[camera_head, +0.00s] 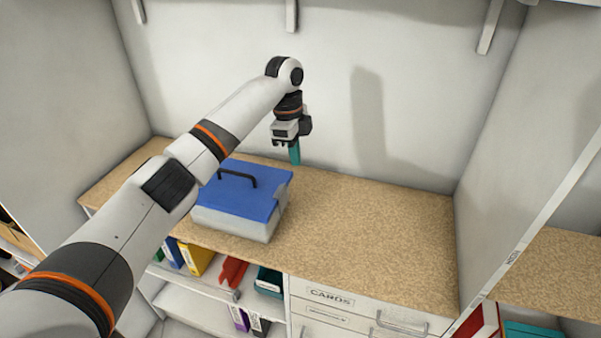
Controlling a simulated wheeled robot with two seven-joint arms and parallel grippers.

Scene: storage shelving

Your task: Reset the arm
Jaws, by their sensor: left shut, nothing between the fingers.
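My left arm (225,125) comes in from the lower left and reaches up across the picture. Its gripper (294,150) points down above the back of the wood-patterned counter (370,225), behind and to the right of the box. The gripper is shut with nothing in it. My right gripper is not in view.
A light box with a blue lid (248,194) and a dark handle stands on the counter, partly hidden by my arm. The counter to its right is clear. Below are shelves with binders (197,261) and white drawers (340,308). A white wall (420,110) stands behind.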

